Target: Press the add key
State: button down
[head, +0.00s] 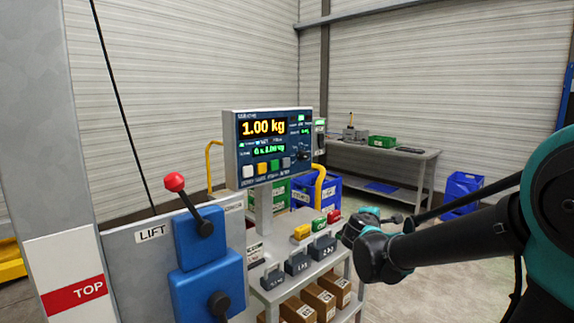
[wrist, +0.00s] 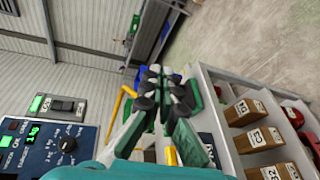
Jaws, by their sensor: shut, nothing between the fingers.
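The control panel (head: 267,150) stands in the middle of the head view and reads 1.00 kg, with a smaller green line below. My gripper (wrist: 163,88) is shut and empty, apart from the panel. In the head view, it is to the panel's lower right, its fingertips unclear.
Weights (head: 297,262) and coloured blocks stand on a grey shelf unit, with cardboard boxes (head: 318,298) below. A blue lever box (head: 205,245) with a red-knobbed lever stands at left, beside the LIFT sign. A workbench (head: 395,160) stands behind. Yellow rails rise behind the panel.

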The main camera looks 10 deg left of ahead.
aim_at(286, 163)
jog(key=w+a+r+n+t+y, duration=0.2)
jog(key=a+r+n, duration=0.4)
jog(key=a, duration=0.4)
jog(key=w+a+r+n+t+y, duration=0.2)
jog(key=w+a+r+n+y, duration=0.2)
jog(key=a+n, duration=0.4)
jog(key=a+r+y, duration=0.1)
jog(key=a, duration=0.2)
jog(key=shift+r+t, duration=0.3)
jog(key=shift+r, duration=0.1)
jog(key=shift+w+a, duration=0.1)
jog(key=shift+w, duration=0.05)
jog(key=w+a, duration=0.5)
jog(key=a, duration=0.1)
jog(key=shift+w+a, duration=0.15)
jog(key=shift+a, duration=0.25)
jog(key=shift+a, duration=0.1)
jog(key=shift+w+a, duration=0.25)
